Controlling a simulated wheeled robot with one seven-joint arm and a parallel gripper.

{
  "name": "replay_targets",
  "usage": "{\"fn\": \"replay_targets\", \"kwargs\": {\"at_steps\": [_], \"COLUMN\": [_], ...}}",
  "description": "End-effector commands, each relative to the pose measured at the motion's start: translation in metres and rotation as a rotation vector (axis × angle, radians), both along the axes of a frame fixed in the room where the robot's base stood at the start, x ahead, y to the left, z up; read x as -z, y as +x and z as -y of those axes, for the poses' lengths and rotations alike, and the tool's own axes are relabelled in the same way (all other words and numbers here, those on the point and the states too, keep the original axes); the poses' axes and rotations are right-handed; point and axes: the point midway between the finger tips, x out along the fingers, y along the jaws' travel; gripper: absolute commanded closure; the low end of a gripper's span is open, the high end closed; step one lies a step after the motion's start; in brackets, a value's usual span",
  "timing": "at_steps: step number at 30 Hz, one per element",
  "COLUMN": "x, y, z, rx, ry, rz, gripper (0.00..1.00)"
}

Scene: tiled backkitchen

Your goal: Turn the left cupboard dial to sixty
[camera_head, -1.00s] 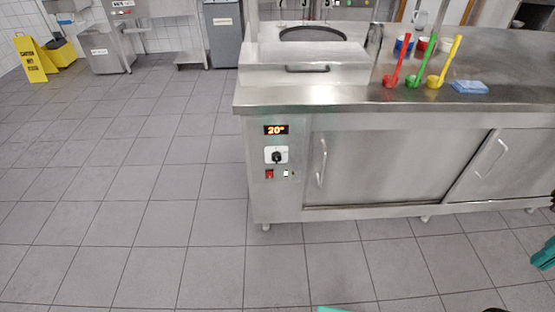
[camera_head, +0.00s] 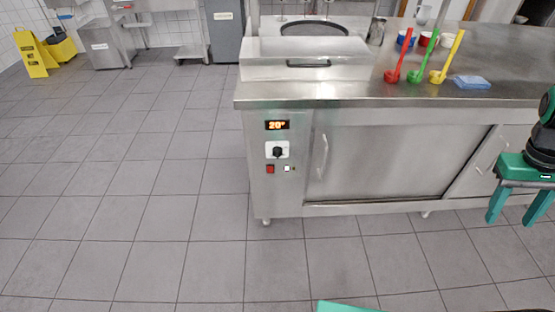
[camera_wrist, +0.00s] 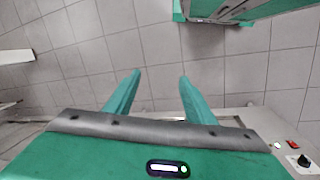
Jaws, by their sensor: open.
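The cupboard dial (camera_head: 278,152) is a black knob on a white plate, on the left front panel of the steel cupboard (camera_head: 370,160). The display (camera_head: 277,125) above it reads 20°. The dial also shows at the lower right edge of the wrist view (camera_wrist: 303,161). My gripper (camera_head: 514,206) is green, at the right edge of the head view, well to the right of the dial and in front of the sliding doors. In the wrist view its two fingers (camera_wrist: 158,78) are apart with nothing between them.
A red switch (camera_head: 270,169) and a small white light (camera_head: 287,168) sit below the dial. Red, green and yellow ladles (camera_head: 420,58) and a blue cloth (camera_head: 472,82) are on the worktop (camera_head: 350,88). A yellow floor sign (camera_head: 35,54) stands far left. The floor before the dial is clear.

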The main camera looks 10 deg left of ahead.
Motion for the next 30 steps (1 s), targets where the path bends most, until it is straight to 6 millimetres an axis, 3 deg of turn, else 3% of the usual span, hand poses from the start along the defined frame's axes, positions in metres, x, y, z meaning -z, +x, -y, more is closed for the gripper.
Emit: {"fn": "replay_targets", "kwargs": {"at_steps": [11, 17, 23, 30], "x": [0.06, 0.09, 0.117, 0.145], "y": [0.099, 0.146, 0.19, 0.235], "z": [-0.03, -0.059, -0.1, -0.165], "rx": [-0.447, -0.703, -0.972, -1.305], "ry": [-0.246, -0.405, -0.587, -0.838], "rz": [-0.109, -0.159, -0.209, -0.262], "gripper": [0.5, 0.5, 0.5, 0.5]}}
